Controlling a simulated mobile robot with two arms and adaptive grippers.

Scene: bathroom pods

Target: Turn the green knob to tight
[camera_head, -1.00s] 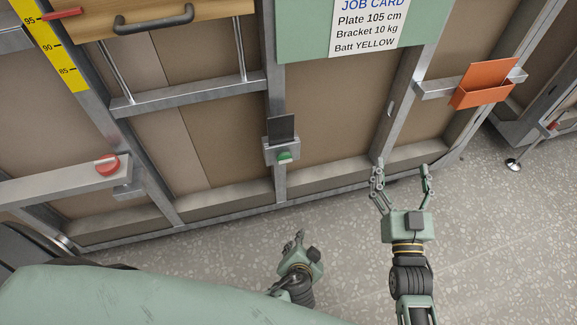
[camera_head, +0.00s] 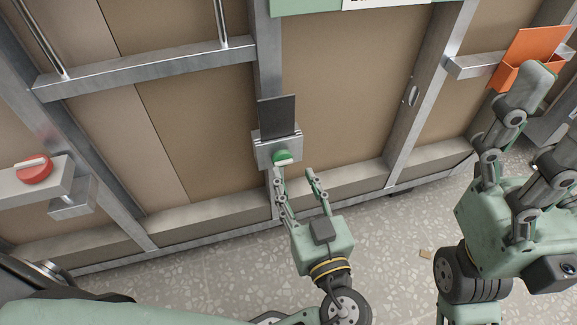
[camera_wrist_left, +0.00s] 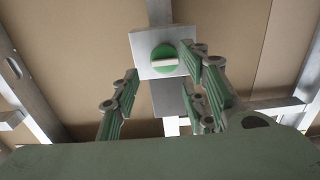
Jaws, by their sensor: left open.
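The green knob (camera_head: 281,156) sits on a grey metal box on a wall post, with a dark plate standing above it. The knob also shows in the left wrist view (camera_wrist_left: 165,65), round, with a white bar lying about level across it. My left gripper (camera_head: 294,174) is open and empty, just below the knob. One fingertip is close to the knob's lower edge; I cannot tell whether it touches. In the left wrist view its fingers (camera_wrist_left: 160,85) spread to both sides of the knob's box. My right gripper (camera_head: 525,125) is open and empty at the right. No tight marking is readable.
A red knob (camera_head: 34,169) with a pale bar is on a grey beam at the left. An orange holder (camera_head: 530,60) is mounted at the upper right. Metal posts and rails frame the brown wall panels. Speckled floor (camera_head: 200,262) lies below.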

